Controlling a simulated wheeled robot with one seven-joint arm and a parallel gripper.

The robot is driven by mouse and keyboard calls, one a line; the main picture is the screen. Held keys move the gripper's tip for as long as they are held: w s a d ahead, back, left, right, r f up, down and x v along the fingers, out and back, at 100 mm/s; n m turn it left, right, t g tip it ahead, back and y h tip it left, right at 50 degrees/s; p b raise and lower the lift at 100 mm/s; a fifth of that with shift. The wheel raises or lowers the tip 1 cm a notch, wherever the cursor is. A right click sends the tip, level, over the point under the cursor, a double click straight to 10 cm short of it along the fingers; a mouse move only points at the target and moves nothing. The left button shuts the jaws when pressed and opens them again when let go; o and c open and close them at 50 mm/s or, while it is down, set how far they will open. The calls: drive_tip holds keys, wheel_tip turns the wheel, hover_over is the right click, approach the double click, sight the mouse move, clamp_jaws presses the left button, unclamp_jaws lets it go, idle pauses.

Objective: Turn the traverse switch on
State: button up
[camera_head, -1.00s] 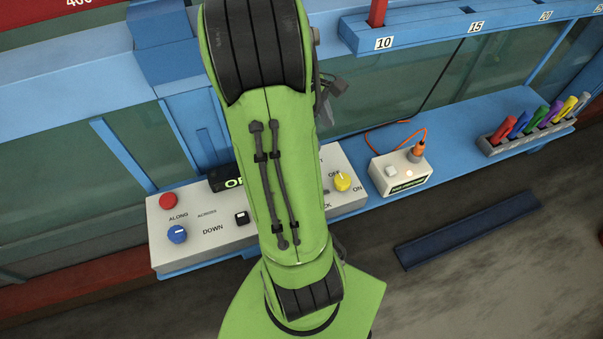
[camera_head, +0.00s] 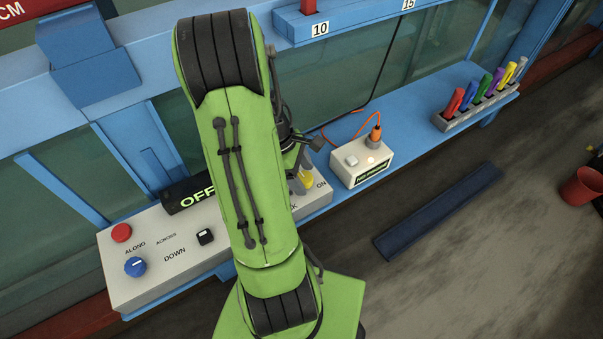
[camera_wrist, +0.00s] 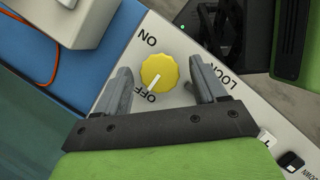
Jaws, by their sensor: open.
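The yellow knob (camera_wrist: 159,72) sits on the grey control box between the ON and OFF labels. Its white pointer line points toward OFF in the wrist view. My gripper (camera_wrist: 163,80) is open, with one finger on each side of the knob; I cannot tell whether either touches it. In the head view the knob (camera_head: 305,181) is partly hidden by my gripper (camera_head: 299,179) and arm. The black display (camera_head: 190,194) on the box shows OFF in green, partly covered by my arm. The control box (camera_head: 140,280) stands on the blue ledge.
The box also bears a red knob (camera_head: 121,233), a blue knob (camera_head: 135,267) and a black switch (camera_head: 205,237). To the right stands a white box (camera_head: 361,163) with an orange cable. Farther right is a rack (camera_head: 475,108) of coloured clips. A red bucket (camera_head: 582,187) stands on the floor.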

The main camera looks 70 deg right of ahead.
drive_tip(key=c, duration=1.1)
drive_tip(key=shift+o, duration=0.2)
drive_tip(key=shift+r+m, duration=0.1)
drive_tip(key=shift+m, duration=0.3)
drive_tip(key=m, duration=0.2)
drive_tip(key=m+y+p, duration=0.1)
drive_tip(key=shift+d+m+y, duration=0.15)
drive_tip(key=shift+m+y, duration=0.15)
drive_tip(key=shift+m, duration=0.1)
drive_tip(key=m, duration=0.2)
drive_tip(key=m+t+y, duration=0.1)
drive_tip(key=m, duration=0.1)
drive_tip(key=shift+s+d+y, duration=0.1)
drive_tip(key=shift+d+y, duration=0.05)
drive_tip(key=shift+y, duration=0.15)
drive_tip(key=m+t+y, duration=0.1)
drive_tip(key=m, duration=0.4)
drive_tip(key=shift+s, duration=0.1)
drive_tip(key=m+t, duration=0.1)
drive_tip(key=m, duration=0.1)
drive_tip(key=m+t, duration=0.1)
drive_tip(key=m, duration=0.1)
drive_tip(key=shift+s+y, duration=0.1)
drive_tip(key=shift+y, duration=0.2)
drive_tip(key=shift+m, duration=0.3)
